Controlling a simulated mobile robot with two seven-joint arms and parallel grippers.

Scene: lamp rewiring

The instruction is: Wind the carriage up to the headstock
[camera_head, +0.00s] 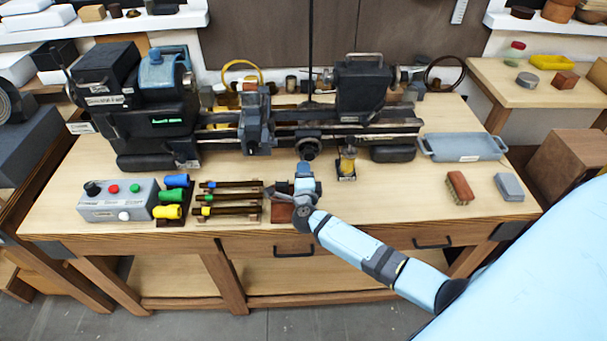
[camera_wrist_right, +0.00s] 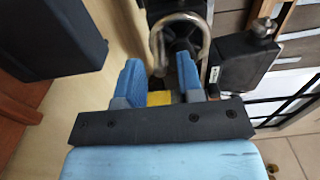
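The lathe stands along the back of the bench. Its headstock (camera_head: 125,105) is the dark block at the left, with a blue part on top. The carriage (camera_head: 256,122) sits on the bed to the right of the headstock, with a clear gap between them. A dark round handwheel (camera_head: 308,147) is on the lathe's front, right of the carriage. My right gripper (camera_head: 304,172) is just in front of and below this handwheel. In the right wrist view its blue fingers (camera_wrist_right: 161,72) are apart, with a curved grey rim beyond them. My left gripper is not in view.
A yellow oiler (camera_head: 347,163) stands close right of my right gripper. The tailstock (camera_head: 364,88) is on the bed's right. Left of the gripper are a rack of dark rods (camera_head: 228,197), coloured handles and a control box (camera_head: 118,200). A brush, grey block and tray (camera_head: 463,147) lie right.

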